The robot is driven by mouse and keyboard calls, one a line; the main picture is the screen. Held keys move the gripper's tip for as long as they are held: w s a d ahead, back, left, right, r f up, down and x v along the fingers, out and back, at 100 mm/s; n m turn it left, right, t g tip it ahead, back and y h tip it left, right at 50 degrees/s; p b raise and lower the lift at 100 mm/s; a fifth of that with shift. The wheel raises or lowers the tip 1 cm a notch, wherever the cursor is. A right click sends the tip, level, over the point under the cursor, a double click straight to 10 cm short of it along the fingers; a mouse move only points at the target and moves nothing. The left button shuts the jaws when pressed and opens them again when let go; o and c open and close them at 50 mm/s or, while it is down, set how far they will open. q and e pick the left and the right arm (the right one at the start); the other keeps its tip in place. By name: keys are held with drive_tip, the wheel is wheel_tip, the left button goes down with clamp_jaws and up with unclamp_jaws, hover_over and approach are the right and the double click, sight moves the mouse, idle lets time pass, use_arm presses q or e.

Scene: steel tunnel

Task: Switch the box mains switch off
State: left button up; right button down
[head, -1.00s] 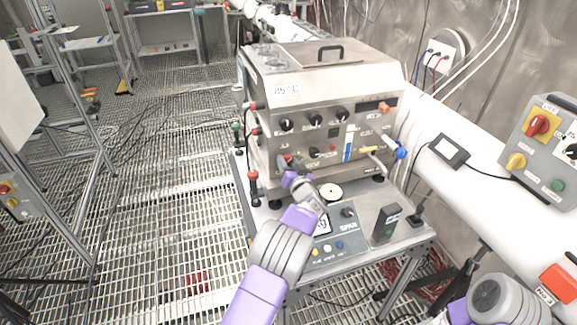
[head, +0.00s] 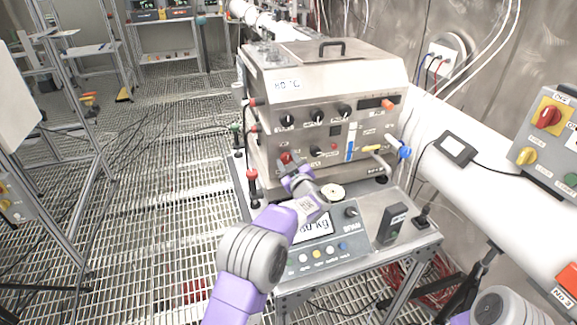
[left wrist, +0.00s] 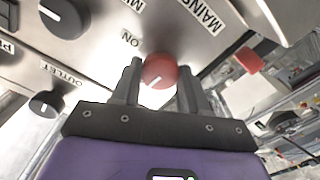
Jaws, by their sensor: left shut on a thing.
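The box (head: 290,88) is a steel unit with a carrying handle on top and several black knobs on its front. Its mains switch is a red round knob (head: 285,157) low on the left of the front panel. My left gripper (head: 291,166) is at this knob. In the left wrist view the red knob (left wrist: 158,70) sits between the two dark fingers, which are shut on it. It has a white pointer mark. The words MAINS and ON are printed on the panel near it. My right gripper is out of view; only part of that arm shows at the bottom right.
The box stands on a steel cart (head: 408,240) with a grey scale (head: 318,257) and a small black device (head: 391,224) in front. A white pipe and a grey control box (head: 545,150) with a red knob are at the right. Grated floor lies left.

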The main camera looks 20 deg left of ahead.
use_arm(q)
drive_tip(key=shift+n+b, duration=0.3)
drive_tip(key=shift+n, duration=0.3)
drive_tip(key=o, duration=1.1)
drive_tip(key=shift+c, duration=0.2)
drive_tip(key=shift+s, duration=0.1)
drive_tip(key=v, duration=0.7)
drive_tip(key=shift+d+p, duration=0.2)
drive_tip(key=shift+p, duration=0.15)
drive_tip(key=shift+s+f, duration=0.1)
drive_tip(key=shift+s, duration=0.1)
